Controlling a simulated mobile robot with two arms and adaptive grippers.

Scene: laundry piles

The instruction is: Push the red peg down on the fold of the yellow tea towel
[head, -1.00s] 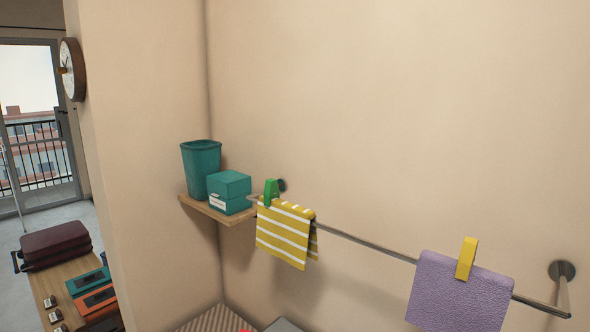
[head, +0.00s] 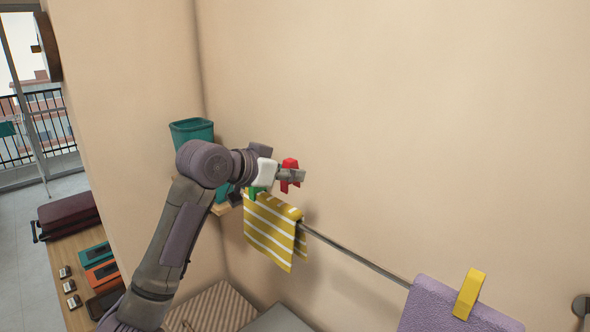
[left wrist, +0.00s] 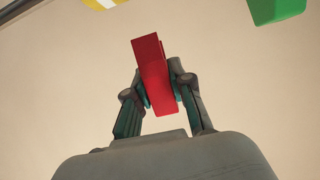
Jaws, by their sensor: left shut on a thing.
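The yellow tea towel (head: 270,228) with white stripes hangs folded over a metal rail in the head view. A green peg (head: 254,192) sits on its fold at the left end, partly hidden by my arm. My left gripper (head: 291,176) is shut on the red peg (head: 290,165), above the towel's fold near its right part. In the left wrist view the red peg (left wrist: 152,72) stands between both fingers, apart from the towel (left wrist: 104,3) and the green peg (left wrist: 275,8) at the top edge. My right gripper is not in view.
A purple cloth (head: 450,308) with a yellow peg (head: 469,293) hangs on the rail (head: 355,255) at right. A teal bin (head: 192,129) stands behind my left arm. The wall is close behind the rail. The rail between the cloths is bare.

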